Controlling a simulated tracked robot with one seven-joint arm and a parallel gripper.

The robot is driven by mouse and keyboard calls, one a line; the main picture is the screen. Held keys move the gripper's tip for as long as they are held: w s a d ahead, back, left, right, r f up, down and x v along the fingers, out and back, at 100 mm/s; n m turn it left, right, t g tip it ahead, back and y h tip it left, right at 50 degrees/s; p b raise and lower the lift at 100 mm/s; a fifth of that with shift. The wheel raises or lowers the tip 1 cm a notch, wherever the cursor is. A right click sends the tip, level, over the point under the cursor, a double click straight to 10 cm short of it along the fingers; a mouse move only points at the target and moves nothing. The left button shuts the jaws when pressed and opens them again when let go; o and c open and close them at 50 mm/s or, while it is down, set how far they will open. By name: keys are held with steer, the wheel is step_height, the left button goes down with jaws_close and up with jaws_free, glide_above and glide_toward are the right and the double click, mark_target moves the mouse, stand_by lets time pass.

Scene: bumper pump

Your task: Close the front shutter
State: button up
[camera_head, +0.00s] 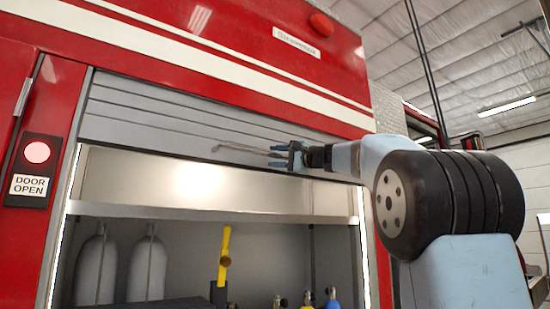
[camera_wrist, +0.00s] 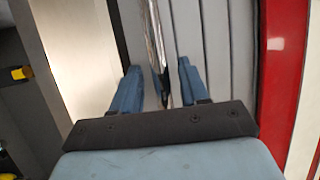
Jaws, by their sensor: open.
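The grey slatted shutter (camera_head: 150,112) is rolled most of the way up in the red truck's side, and its slats (camera_wrist: 220,50) fill the middle of the wrist view. A shiny bar handle (camera_head: 232,148) runs along its lower part; it also shows in the wrist view (camera_wrist: 155,40). My gripper (camera_head: 272,156) is at the right end of the visible handle. In the wrist view my open gripper (camera_wrist: 158,85) has one blue finger on each side of the bar. I cannot tell whether either finger touches it.
The open compartment below holds two pale cylinders (camera_head: 96,268), a yellow tool (camera_head: 224,258) and several small bottle tops. A lit red lamp (camera_head: 37,152) sits above a "DOOR OPEN" sign (camera_head: 29,186) at left. The red body frames the opening.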

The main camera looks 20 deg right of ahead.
steer(key=shift+w+a, duration=0.15)
steer(key=shift+c, duration=0.3)
jaws_close()
stand_by(0.3)
